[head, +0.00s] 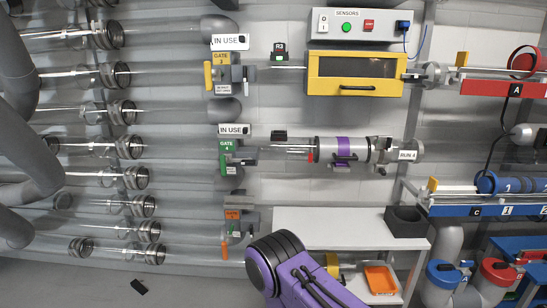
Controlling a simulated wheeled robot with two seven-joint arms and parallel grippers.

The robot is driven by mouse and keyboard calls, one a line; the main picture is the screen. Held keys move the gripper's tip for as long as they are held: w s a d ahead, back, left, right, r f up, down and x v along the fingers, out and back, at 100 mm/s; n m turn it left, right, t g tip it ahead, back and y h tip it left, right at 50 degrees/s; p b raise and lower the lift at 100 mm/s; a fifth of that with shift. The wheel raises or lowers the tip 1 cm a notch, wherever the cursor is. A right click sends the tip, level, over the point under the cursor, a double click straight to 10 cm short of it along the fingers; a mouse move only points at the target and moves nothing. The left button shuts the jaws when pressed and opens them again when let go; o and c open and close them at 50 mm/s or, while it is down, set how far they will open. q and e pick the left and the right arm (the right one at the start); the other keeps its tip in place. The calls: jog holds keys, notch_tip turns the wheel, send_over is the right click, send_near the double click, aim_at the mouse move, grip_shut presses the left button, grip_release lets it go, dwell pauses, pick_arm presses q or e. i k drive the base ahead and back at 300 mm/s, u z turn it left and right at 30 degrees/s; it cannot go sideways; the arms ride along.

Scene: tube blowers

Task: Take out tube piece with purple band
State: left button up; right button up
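The tube piece with the purple band (343,148) sits level in the line of run 4 on the back wall. It is pale, with a red ring (310,150) at its left end and a purple clip or handle beneath it. A grey collar (381,150) adjoins its right end, close to the "RUN 4" label (407,155). A thin clear tube (280,152) leads left from it to the green gate 4 (227,157). Neither of my grippers shows in the head view.
A purple arm link with black hoses fills the bottom middle. A white shelf (330,230) lies below the tube piece, with a dark open box (407,222) at its right end. A yellow-framed box (355,72) is above. An orange tray (381,280) sits lower down.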

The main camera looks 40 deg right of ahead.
aim_at(341, 150)
jog(key=u, duration=0.35)
jog(key=i, duration=1.05)
jog(key=z, duration=1.35)
jog(key=i, duration=0.7)
jog(key=z, duration=0.9)
